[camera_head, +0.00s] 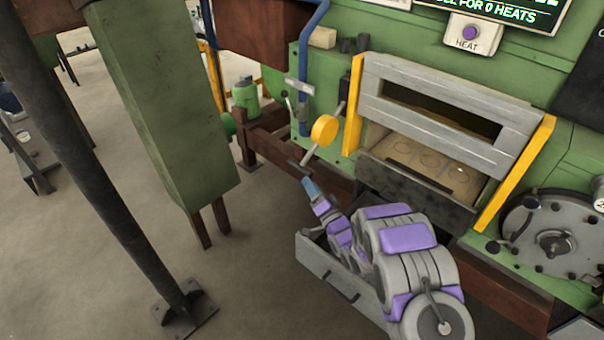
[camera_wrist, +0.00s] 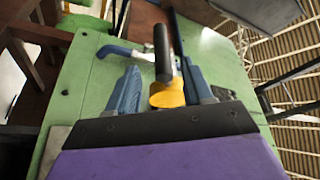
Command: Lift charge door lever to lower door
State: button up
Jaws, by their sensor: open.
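My gripper (camera_head: 309,186) is just below the lever's handle end. I cannot tell whether the fingers touch the handle.
A green upright housing (camera_head: 165,100) and a dark post (camera_head: 95,170) stand to the left. A blue pipe (camera_head: 305,70) runs beside the lever. The HEAT button (camera_head: 470,34) is above the door. Open floor (camera_head: 260,260) lies at lower left.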

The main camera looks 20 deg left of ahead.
aim_at(303, 168)
jog(key=w, duration=0.1)
jog(key=w+a+r, duration=0.1)
jog(key=w+a, duration=0.1)
jog(key=shift+r+b, duration=0.25)
jog(key=shift+b, duration=0.15)
jog(key=shift+x, duration=1.1)
jog(key=shift+a+f, duration=0.15)
jog(key=shift+a, duration=0.45)
jog(key=shift+d, duration=0.3)
jog(key=shift+c, duration=0.5)
jog(key=shift+d, duration=0.25)
jog(key=c, duration=0.3)
jog(key=shift+s+a, duration=0.1)
jog(key=shift+a, duration=0.05)
grip_shut()
